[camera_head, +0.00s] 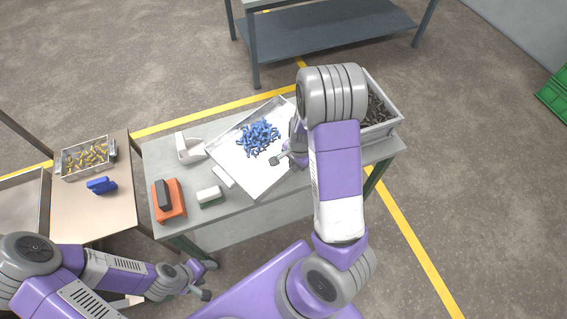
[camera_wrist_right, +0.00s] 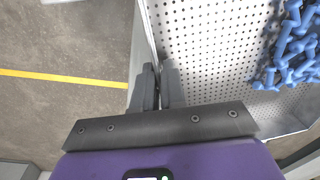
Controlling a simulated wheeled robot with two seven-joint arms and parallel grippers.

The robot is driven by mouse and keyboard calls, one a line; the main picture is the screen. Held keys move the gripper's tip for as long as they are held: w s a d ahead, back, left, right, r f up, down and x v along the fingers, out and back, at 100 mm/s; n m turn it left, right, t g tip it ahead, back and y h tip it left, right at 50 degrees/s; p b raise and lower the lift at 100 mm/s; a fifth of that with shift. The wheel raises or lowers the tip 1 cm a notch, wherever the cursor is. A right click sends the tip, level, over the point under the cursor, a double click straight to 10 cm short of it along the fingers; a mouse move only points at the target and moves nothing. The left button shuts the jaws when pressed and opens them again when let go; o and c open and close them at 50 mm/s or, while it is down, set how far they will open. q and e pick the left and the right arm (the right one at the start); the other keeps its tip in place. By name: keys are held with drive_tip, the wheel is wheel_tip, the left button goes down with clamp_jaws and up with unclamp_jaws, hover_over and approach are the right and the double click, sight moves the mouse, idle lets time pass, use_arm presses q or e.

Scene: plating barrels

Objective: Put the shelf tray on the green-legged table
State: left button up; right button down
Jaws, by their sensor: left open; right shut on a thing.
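A shallow perforated metal tray (camera_head: 225,140) holding a pile of blue parts (camera_head: 258,138) is over the grey top of the green-legged table (camera_head: 160,160), turned at an angle to the table's edges. I cannot tell whether it rests on the top or is held just above it. My right gripper (camera_head: 284,159) is shut on the tray's side wall, and its fingers straddle the wall in the right wrist view (camera_wrist_right: 156,88). My right arm hides part of the tray's right side. My left gripper (camera_head: 208,279) is open and empty, low in front of the table.
A grey bin (camera_head: 393,125) of dark parts stands at the table's right end. A white holder (camera_head: 187,149), an orange device (camera_head: 170,203) and a green-and-white block (camera_head: 209,196) sit left of the tray. A bench (camera_head: 85,203) with a basket (camera_head: 68,172) adjoins at left.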

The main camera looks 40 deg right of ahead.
wheel_tip(320, 180, down, 3)
drive_tip(key=shift+r+b, duration=0.15)
drive_tip(key=shift+b, duration=0.15)
drive_tip(key=shift+f+b, duration=0.65)
drive_tip(key=shift+f, duration=1.5)
drive_tip(key=shift+w, duration=0.1)
drive_tip(key=c, duration=1.7)
unclamp_jaws()
drive_tip(key=shift+f, duration=0.1)
drive_tip(key=o, duration=0.5)
wheel_tip(320, 180, up, 12)
drive_tip(key=s+p, duration=0.1)
drive_tip(key=p, duration=0.3)
drive_tip(key=shift+s, duration=0.15)
